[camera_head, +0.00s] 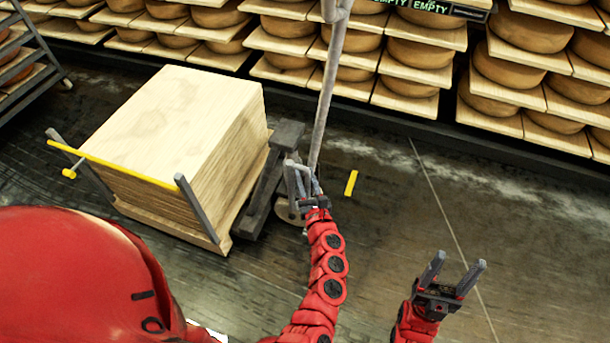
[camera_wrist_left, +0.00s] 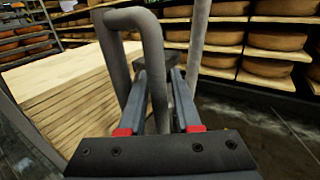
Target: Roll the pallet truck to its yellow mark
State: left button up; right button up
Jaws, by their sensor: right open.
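The pallet truck (camera_head: 262,195) is dark grey, with a small wheel and a tall grey tiller pole (camera_head: 325,95). It stands at the right end of a big block of pale boards (camera_head: 165,120). A short yellow mark (camera_head: 351,183) lies on the floor just right of the truck. My left gripper (camera_head: 303,188) is at the truck's grey tube handle. In the left wrist view, one leg of the looped handle (camera_wrist_left: 155,60) passes between the fingers (camera_wrist_left: 160,105), which look closed around it. My right gripper (camera_head: 457,276) is open and empty above the floor at lower right.
A yellow bar (camera_head: 110,163) between grey posts runs along the boards' front left. Shelves of cheese wheels (camera_head: 415,55) line the back wall, and a dark rack (camera_head: 20,60) stands at far left. The floor (camera_head: 400,215) right of the mark is clear.

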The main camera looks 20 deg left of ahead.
pick_arm(q)
jog(key=shift+w+a, duration=0.15)
jog(key=shift+w, duration=0.05)
grip_shut()
dwell(1.4)
